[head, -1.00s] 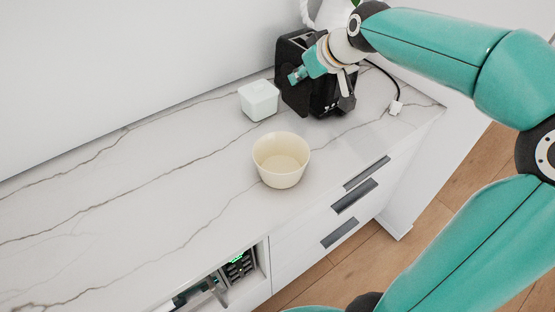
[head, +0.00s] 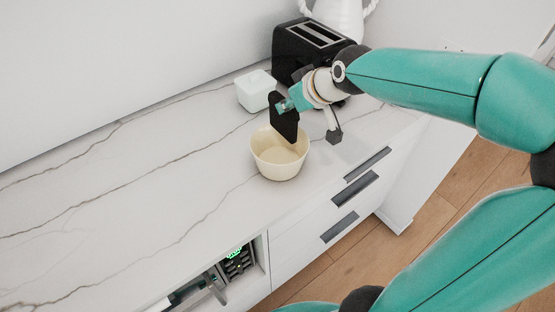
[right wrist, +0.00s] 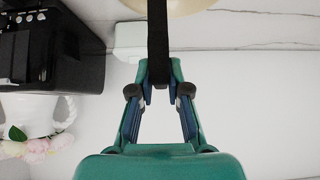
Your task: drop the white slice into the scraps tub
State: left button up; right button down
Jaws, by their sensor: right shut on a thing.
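My right gripper (head: 288,104) is shut on a thin, flat slice (head: 284,122) that looks black, not white. It holds the slice upright, with its lower edge above the back part of the scraps tub (head: 280,174), a cream round bowl on the counter. In the right wrist view the slice shows edge-on as a dark strip (right wrist: 158,40) between the fingers (right wrist: 158,88), and part of the tub (right wrist: 190,5) shows at the top edge. No white slice is seen. My left gripper is not in view.
A black two-slot toaster (head: 318,36) stands behind the gripper, with a white vase (head: 345,18) beyond it. A small white lidded box (head: 256,92) stands behind the tub. The marble counter (head: 130,185) is clear on the left. Drawers (head: 335,205) lie below its front edge.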

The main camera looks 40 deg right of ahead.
jog(key=shift+f, duration=0.35)
jog(key=c, duration=1.1)
grip_release()
jog(key=shift+o, duration=0.2)
jog(key=shift+s+r, duration=0.1)
jog(key=shift+r, duration=0.05)
jog(key=v, duration=1.1)
jog(key=shift+s+a+r, duration=0.15)
jog(key=shift+s+r, duration=0.05)
jog(key=shift+r, duration=0.05)
